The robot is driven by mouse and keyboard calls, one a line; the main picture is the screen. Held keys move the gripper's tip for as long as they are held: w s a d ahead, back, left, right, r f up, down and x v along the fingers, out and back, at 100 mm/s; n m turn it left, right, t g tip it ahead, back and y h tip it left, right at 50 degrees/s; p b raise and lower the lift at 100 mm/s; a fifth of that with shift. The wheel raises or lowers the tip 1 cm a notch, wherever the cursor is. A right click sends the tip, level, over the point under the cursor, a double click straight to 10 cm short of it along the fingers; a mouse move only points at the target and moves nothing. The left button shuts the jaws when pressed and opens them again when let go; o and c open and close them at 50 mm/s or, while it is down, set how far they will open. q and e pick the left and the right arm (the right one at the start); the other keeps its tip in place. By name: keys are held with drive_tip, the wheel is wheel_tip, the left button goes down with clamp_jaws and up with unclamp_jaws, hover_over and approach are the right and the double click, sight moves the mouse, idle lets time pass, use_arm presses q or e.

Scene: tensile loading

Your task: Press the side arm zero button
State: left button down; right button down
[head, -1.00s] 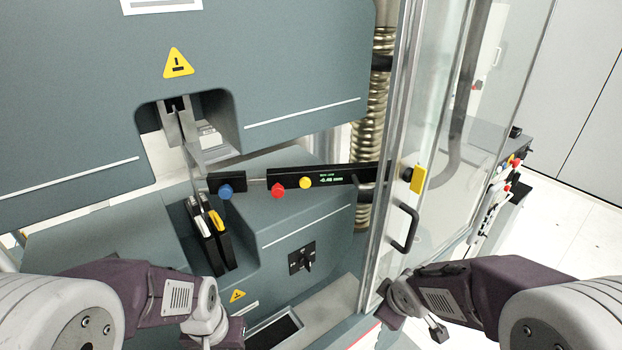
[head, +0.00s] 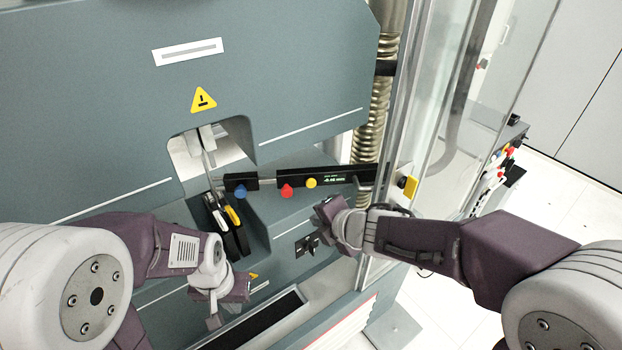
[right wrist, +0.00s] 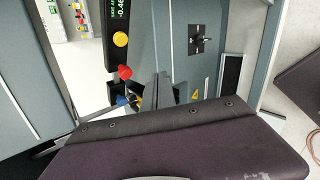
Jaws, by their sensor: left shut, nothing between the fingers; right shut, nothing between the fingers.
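The side arm is a black horizontal bar (head: 264,183) in front of the grey machine, with a small lit display (head: 334,179). It carries a blue button (head: 240,191), a red button (head: 286,191) and a yellow button (head: 311,183); no readable label shows which is zero. The right wrist view also shows the yellow button (right wrist: 120,39), the red button (right wrist: 125,72) and part of the blue one (right wrist: 121,100). My right gripper (head: 324,208) is shut and empty, just below and right of the yellow button, apparently apart from it. My left gripper (head: 220,297) is shut and empty, low before the machine.
A clear door (head: 440,120) with a yellow latch (head: 407,186) stands open right of the bar, close to my right arm. A grip with black and yellow handles (head: 228,222) stands below the bar's left end. A black rotary switch (head: 307,244) is on the machine front.

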sight(311, 183)
drive_tip(key=shift+d+f, duration=0.1)
drive_tip(key=w+a+p, duration=0.1)
drive_tip(key=w+p, duration=0.1)
drive_tip(key=w, duration=0.6)
drive_tip(key=shift+w+p, duration=0.3)
drive_tip(key=shift+w, duration=0.1)
drive_tip(key=shift+a, duration=0.1)
drive_tip(key=shift+w, duration=0.1)
idle(1.6)
drive_tip(key=shift+w, duration=0.35)
